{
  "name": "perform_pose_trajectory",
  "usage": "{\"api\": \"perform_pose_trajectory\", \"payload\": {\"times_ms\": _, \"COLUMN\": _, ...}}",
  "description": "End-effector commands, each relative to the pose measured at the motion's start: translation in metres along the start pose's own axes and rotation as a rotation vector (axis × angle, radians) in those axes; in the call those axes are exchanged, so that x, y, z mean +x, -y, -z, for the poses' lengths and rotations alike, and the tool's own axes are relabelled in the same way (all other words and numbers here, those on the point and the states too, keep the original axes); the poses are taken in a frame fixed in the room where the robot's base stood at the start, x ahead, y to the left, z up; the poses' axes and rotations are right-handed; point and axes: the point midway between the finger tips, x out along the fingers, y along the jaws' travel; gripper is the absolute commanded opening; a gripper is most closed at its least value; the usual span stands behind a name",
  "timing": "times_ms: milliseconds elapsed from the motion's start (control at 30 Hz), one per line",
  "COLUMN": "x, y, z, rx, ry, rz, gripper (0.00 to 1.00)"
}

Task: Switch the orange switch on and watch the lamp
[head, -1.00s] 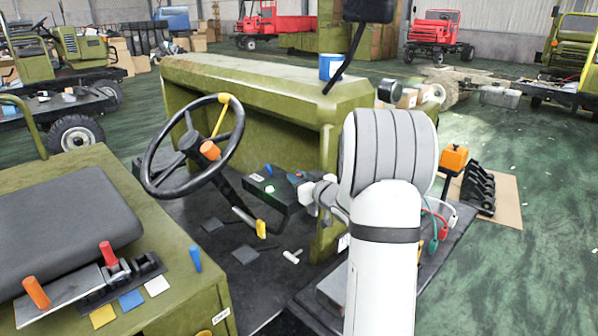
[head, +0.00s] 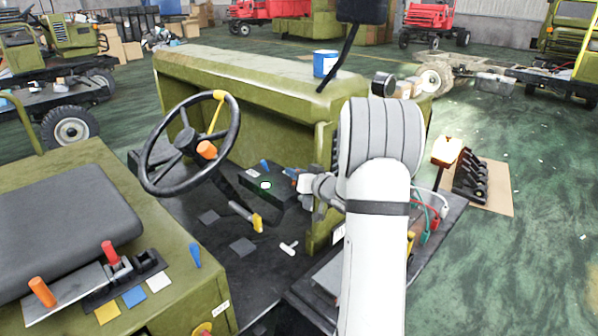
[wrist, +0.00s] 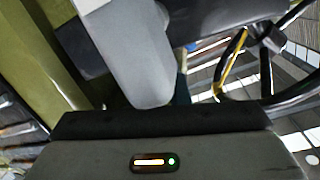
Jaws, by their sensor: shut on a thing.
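My gripper (head: 308,186) reaches the right end of the dark control box (head: 250,190) beside the steering wheel. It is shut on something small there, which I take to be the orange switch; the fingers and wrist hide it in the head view. The wrist view shows a grey finger (wrist: 130,60) close up, with no clear view of the switch. The lamp (head: 447,151) on a stalk at the right has a bright, pale glowing face with an orange edge. It looks lit.
The box also carries a blue lever (head: 265,166) and a pale green-rimmed button (head: 266,185). The steering wheel (head: 153,184) with an orange knob is to the left. Orange and red levers (head: 42,292) stand by the seat. Coloured cables (head: 433,222) hang right of my arm.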

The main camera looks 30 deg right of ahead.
Motion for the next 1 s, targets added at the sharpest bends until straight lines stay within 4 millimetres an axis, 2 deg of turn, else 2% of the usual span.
{"api": "perform_pose_trajectory", "payload": {"times_ms": 100, "x": 0.000, "y": -0.001, "z": 0.003, "rx": -0.001, "ry": -0.005, "rz": -0.002, "gripper": 0.00}}
{"api": "perform_pose_trajectory", "payload": {"times_ms": 133, "x": 0.000, "y": -0.001, "z": 0.003, "rx": -0.001, "ry": -0.005, "rz": -0.002, "gripper": 0.18}}
{"api": "perform_pose_trajectory", "payload": {"times_ms": 333, "x": 0.000, "y": 0.000, "z": 0.002, "rx": -0.001, "ry": -0.003, "rz": -0.001, "gripper": 0.35}}
{"api": "perform_pose_trajectory", "payload": {"times_ms": 667, "x": -0.006, "y": -0.001, "z": 0.001, "rx": -0.002, "ry": -0.003, "rz": -0.002, "gripper": 0.35}}
{"api": "perform_pose_trajectory", "payload": {"times_ms": 1000, "x": -0.060, "y": -0.002, "z": 0.001, "rx": -0.003, "ry": -0.005, "rz": -0.003, "gripper": 0.35}}
